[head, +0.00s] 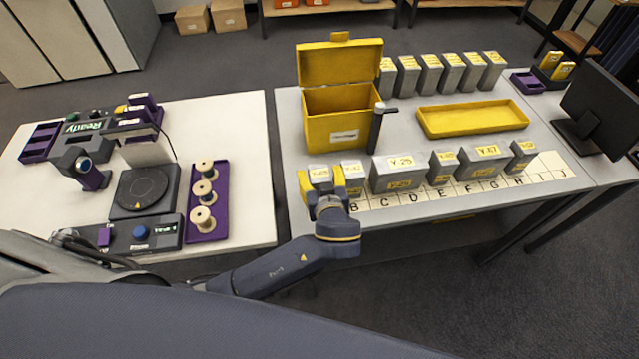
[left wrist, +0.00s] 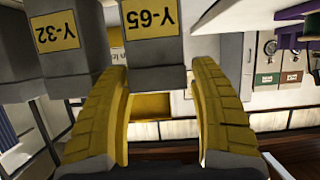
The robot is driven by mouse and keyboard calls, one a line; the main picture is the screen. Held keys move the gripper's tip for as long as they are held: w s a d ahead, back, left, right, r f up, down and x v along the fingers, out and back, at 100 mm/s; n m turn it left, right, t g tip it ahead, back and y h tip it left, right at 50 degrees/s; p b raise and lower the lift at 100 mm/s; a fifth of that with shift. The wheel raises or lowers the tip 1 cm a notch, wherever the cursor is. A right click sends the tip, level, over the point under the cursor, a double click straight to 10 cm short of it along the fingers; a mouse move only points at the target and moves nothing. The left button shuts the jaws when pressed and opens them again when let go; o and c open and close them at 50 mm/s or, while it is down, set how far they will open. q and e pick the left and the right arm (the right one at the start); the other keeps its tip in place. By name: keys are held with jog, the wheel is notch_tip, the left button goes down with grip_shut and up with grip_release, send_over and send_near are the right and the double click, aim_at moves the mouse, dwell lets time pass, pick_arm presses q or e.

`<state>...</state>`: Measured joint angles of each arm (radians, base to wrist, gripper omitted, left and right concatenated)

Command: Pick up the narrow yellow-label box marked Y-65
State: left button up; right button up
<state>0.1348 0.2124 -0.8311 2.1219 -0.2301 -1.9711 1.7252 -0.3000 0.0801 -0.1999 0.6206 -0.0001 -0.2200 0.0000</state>
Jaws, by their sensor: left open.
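The grey box marked Y-65 (left wrist: 154,72) has a yellow label and shows upside down in the left wrist view. In the head view it is the leftmost box (head: 319,174) of the front row, partly hidden by my gripper. My left gripper (head: 321,184) is open, with its yellow fingers at the near side of this box. In the left wrist view the fingertips are spread wider than the box, one to each side of its near end. I cannot tell whether they touch it. My right gripper is not in view.
The box marked Y-32 (left wrist: 60,50) stands close beside it, with several more boxes along the lettered strip (head: 400,198). An open yellow case (head: 340,115) and a dark post (head: 376,130) stand behind. A yellow tray (head: 472,118) lies farther right.

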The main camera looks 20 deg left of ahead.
aim_at(317, 168)
pick_arm(q)
jog(key=shift+x, duration=2.25)
jog(key=shift+r, duration=0.1)
jog(key=c, duration=1.2)
